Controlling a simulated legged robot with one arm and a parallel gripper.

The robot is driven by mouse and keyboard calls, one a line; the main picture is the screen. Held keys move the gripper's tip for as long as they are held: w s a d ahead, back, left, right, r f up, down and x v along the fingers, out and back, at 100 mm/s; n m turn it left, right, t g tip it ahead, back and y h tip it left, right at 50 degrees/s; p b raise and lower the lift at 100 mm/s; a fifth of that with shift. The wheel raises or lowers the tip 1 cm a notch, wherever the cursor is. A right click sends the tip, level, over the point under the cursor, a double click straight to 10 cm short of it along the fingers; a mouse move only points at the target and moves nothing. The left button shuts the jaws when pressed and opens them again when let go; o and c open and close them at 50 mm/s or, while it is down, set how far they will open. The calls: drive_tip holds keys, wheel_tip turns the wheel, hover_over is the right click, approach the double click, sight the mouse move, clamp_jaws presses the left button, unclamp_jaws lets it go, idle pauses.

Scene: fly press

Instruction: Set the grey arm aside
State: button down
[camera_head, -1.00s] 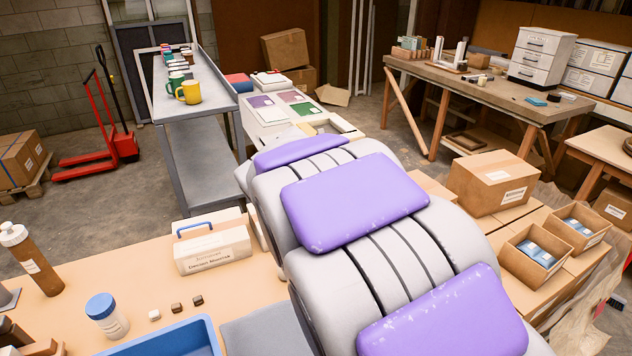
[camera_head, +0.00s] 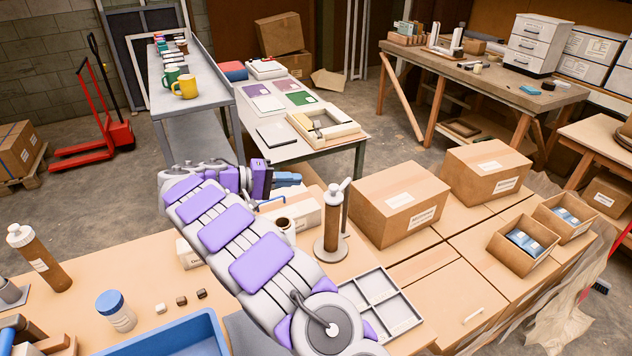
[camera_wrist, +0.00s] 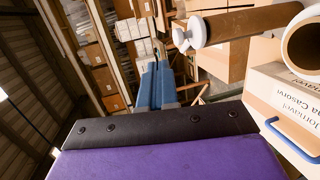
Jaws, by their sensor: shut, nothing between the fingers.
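My own grey arm with purple pads (camera_head: 228,228) reaches from the lower middle of the head view over the table. My gripper (camera_head: 290,179), with blue fingers, is at its far end, shut and empty, pointing right. It also shows in the wrist view (camera_wrist: 155,84), with its fingers together. A brown cylinder (camera_head: 331,222) with a pale top stands upright on a round base just right of and nearer than the gripper. It lies sideways across the wrist view (camera_wrist: 245,23). I see no separate grey arm that I can name surely.
A white labelled box (camera_head: 305,213) with a blue handle stands under the gripper, partly hidden. A brown-rimmed cup (camera_head: 284,225) is in front of it. A grey divided tray (camera_head: 378,300), cardboard boxes (camera_head: 398,203) and a blue tray (camera_head: 180,335) surround my arm.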

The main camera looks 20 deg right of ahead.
drive_tip(key=w+a+f+t+h+p, duration=0.1)
drive_tip(key=w+a+f, duration=0.2)
drive_tip(key=w+a, duration=0.1)
drive_tip(key=shift+w+a+f+m, duration=0.15)
drive_tip(key=shift+a+f+m, duration=0.1)
drive_tip(key=shift+a+m, duration=0.2)
drive_tip(key=s+d+f+b, duration=0.1)
drive_tip(key=d, duration=0.5)
drive_tip(key=s+d+b, duration=0.1)
drive_tip(key=s+d, duration=0.1)
drive_tip(key=d, duration=0.4)
drive_tip(key=shift+s+d+f, duration=0.25)
drive_tip(key=shift+d+f, duration=0.05)
drive_tip(key=shift+f, duration=0.1)
drive_tip(key=shift+s+f+n+t+b, duration=0.1)
drive_tip(key=shift+n+t+b, duration=0.15)
drive_tip(key=shift+t+b, duration=0.15)
